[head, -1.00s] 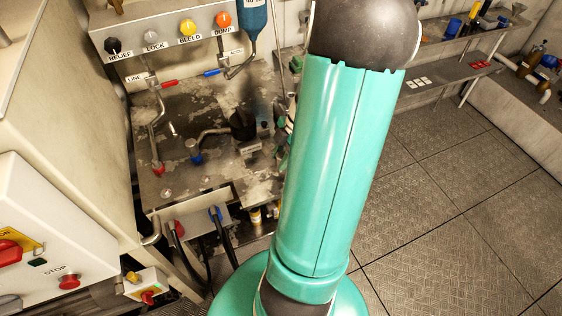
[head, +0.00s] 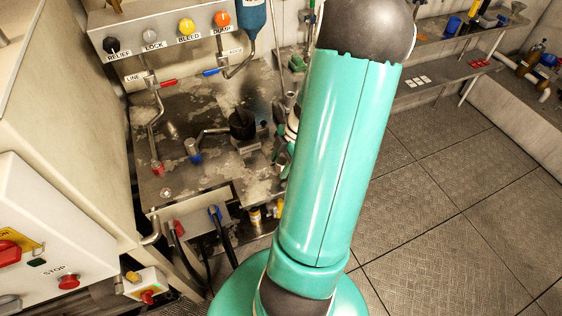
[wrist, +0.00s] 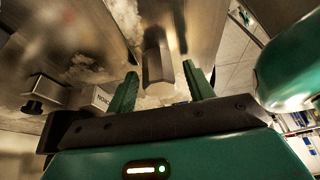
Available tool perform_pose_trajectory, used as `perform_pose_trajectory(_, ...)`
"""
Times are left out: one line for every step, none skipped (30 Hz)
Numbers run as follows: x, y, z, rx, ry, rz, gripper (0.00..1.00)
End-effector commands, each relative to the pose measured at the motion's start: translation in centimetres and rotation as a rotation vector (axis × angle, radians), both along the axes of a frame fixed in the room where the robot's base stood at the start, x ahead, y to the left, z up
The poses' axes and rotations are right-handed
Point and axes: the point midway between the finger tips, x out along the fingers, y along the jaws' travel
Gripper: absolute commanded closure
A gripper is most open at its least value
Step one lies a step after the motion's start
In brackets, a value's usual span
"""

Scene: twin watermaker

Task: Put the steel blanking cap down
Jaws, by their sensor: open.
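My gripper (wrist: 160,85) shows in the wrist view with its two green fingers spread apart. A plain steel cylinder (wrist: 157,62), which looks like the blanking cap, stands on the steel surface in line with the gap between the fingertips. Both fingers appear apart from it. In the head view, my arm hides most of the gripper, and only part of it shows at the right edge of the steel bench (head: 215,105). I cannot pick out the cap there.
A panel with coloured knobs (head: 187,27) stands at the back of the bench. A block with a black knob (wrist: 42,92) is left in the wrist view.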

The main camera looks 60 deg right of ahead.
Motion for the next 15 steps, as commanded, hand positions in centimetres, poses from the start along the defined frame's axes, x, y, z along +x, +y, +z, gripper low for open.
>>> perform_pose_trajectory(0.0,0.0,0.0,0.000,0.000,0.000,0.48)
perform_pose_trajectory(0.0,0.0,0.1,0.000,0.000,0.000,0.48)
perform_pose_trajectory(0.0,0.0,0.2,0.000,0.000,0.000,0.48)
perform_pose_trajectory(0.0,0.0,0.4,-0.001,0.000,0.000,0.48)
perform_pose_trajectory(-0.1,-0.2,0.6,-0.001,0.000,0.000,0.48)
perform_pose_trajectory(-0.1,-0.3,1.0,-0.003,-0.001,-0.001,0.48)
perform_pose_trajectory(-0.2,-0.5,1.4,-0.003,-0.001,-0.001,0.48)
perform_pose_trajectory(-0.3,-0.6,1.9,-0.004,-0.001,-0.001,0.48)
perform_pose_trajectory(-0.5,-0.9,2.5,-0.005,-0.001,-0.002,0.48)
perform_pose_trajectory(-0.6,-1.1,3.1,-0.005,-0.001,-0.002,0.48)
perform_pose_trajectory(-0.7,-1.4,3.7,-0.006,-0.001,-0.003,0.48)
perform_pose_trajectory(-0.9,-1.7,4.5,-0.006,-0.001,-0.003,0.48)
perform_pose_trajectory(-1.0,-1.8,5.2,-0.005,-0.001,-0.002,0.48)
perform_pose_trajectory(-1.1,-2.1,5.8,-0.007,-0.001,-0.002,0.48)
perform_pose_trajectory(-1.3,-2.4,6.6,-0.006,-0.002,-0.002,0.48)
